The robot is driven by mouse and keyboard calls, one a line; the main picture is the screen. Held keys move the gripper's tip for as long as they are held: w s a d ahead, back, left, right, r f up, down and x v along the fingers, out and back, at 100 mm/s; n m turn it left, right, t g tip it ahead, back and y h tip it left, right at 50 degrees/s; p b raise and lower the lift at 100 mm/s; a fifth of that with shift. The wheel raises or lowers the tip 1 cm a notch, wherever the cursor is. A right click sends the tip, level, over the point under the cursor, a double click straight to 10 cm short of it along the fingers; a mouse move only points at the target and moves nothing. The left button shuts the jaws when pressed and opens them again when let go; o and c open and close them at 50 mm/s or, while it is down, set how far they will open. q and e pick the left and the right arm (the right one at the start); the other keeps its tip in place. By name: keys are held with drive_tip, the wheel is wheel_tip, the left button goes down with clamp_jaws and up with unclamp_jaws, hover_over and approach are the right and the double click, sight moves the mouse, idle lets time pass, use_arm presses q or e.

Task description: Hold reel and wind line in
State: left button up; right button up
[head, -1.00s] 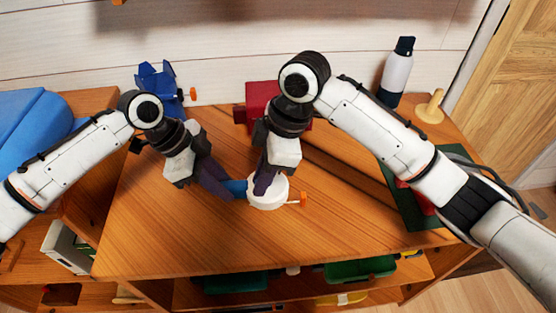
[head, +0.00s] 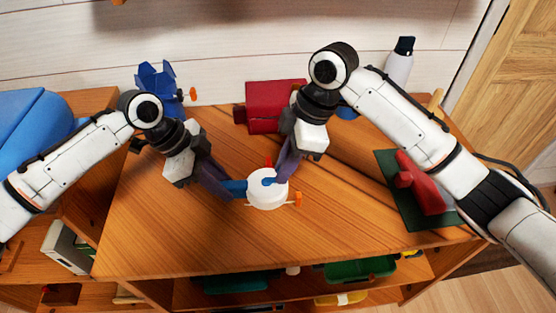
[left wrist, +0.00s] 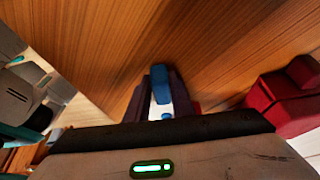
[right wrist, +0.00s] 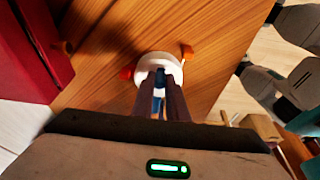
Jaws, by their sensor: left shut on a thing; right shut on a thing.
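The reel is a round white drum (head: 268,194) with a blue handle (head: 237,187) on its left, an orange tab at its right and a small red part at its far side. My left gripper (head: 228,188) is shut on the blue handle, which also shows in the left wrist view (left wrist: 160,80). My right gripper (head: 278,178) is shut on the small blue crank (head: 268,181) on top of the drum. In the right wrist view the drum (right wrist: 150,66) lies just beyond the fingertips, which partly hide the crank. I cannot make out any line.
A red box (head: 268,100) and a blue object (head: 158,82) stand at the back. A bottle (head: 398,66) stands back right. A red object (head: 420,184) sits on a green mat (head: 392,212) at right, under my right arm. The front of the wooden top is clear.

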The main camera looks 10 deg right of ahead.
drive_tip(key=o, duration=0.8)
drive_tip(key=shift+r, duration=0.1)
drive_tip(key=v, duration=0.6)
